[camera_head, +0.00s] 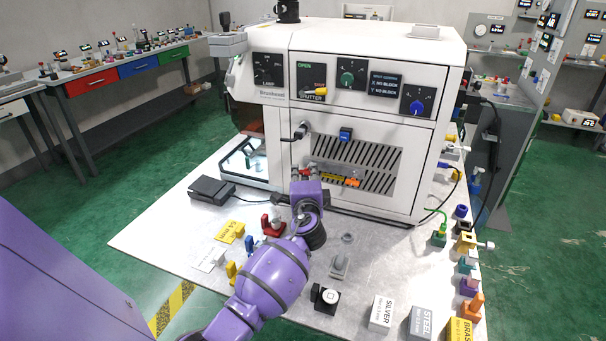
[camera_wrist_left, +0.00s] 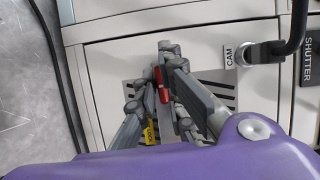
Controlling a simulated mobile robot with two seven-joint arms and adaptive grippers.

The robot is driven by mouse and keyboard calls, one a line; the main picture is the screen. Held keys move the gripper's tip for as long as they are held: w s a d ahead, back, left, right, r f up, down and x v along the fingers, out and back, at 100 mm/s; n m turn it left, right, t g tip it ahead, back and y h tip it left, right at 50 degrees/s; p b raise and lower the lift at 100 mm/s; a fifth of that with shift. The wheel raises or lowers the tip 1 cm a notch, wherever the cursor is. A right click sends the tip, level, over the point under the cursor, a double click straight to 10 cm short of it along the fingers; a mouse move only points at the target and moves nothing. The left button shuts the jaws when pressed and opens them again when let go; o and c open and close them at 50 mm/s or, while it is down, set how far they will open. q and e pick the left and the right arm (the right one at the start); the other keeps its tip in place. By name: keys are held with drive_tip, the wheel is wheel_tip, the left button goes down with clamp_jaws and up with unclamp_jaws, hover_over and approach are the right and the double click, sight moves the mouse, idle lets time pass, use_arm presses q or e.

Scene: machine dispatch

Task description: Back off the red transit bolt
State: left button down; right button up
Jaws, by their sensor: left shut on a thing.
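The red transit bolt (camera_wrist_left: 163,86) shows in the left wrist view as a small red piece against the slotted front panel of the white machine. In the head view only a bit of red shows at my fingertips. My left gripper (camera_wrist_left: 153,80) is at the panel, its grey fingers on either side of the bolt and shut on it. In the head view, my left gripper (camera_head: 304,174) reaches the lower left of the machine's front, and my purple wrist hides part of the panel. My right gripper is not in view.
The white machine (camera_head: 430,150) stands on a grey table. A yellow label (camera_wrist_left: 151,133) and orange piece (camera_head: 352,183) are beside the bolt. Blocks and coloured holders crowd the table's front and right edge.

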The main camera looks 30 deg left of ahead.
use_arm(q)
drive_tip(key=n+p, duration=0.1)
drive_tip(key=r+n+h+p, duration=0.1)
drive_tip(key=n, duration=0.1)
drive_tip(key=shift+w+g, duration=0.1)
drive_tip(key=shift+g, duration=0.2)
drive_tip(key=shift+f+n, duration=0.2)
drive_tip(key=shift+n, duration=0.1)
drive_tip(key=shift+r+p, duration=0.2)
drive_tip(key=shift+p, duration=0.15)
drive_tip(key=n+h+p, duration=0.2)
drive_tip(key=n, duration=0.1)
drive_tip(key=shift+r+g+p, duration=0.15)
drive_tip(key=shift+g+p, duration=0.15)
drive_tip(key=shift+p, duration=0.1)
drive_tip(key=shift+n, duration=0.3)
drive_tip(key=shift+r+n+h+p, duration=0.2)
drive_tip(key=shift+n+h+p, duration=0.4)
drive_tip(key=shift+n+h, duration=0.1)
drive_tip(key=c, duration=2.3)
unclamp_jaws()
drive_tip(key=shift+f+n, duration=0.2)
drive_tip(key=shift+n, duration=0.2)
drive_tip(key=o, duration=0.5)
drive_tip(key=shift+f, duration=0.4)
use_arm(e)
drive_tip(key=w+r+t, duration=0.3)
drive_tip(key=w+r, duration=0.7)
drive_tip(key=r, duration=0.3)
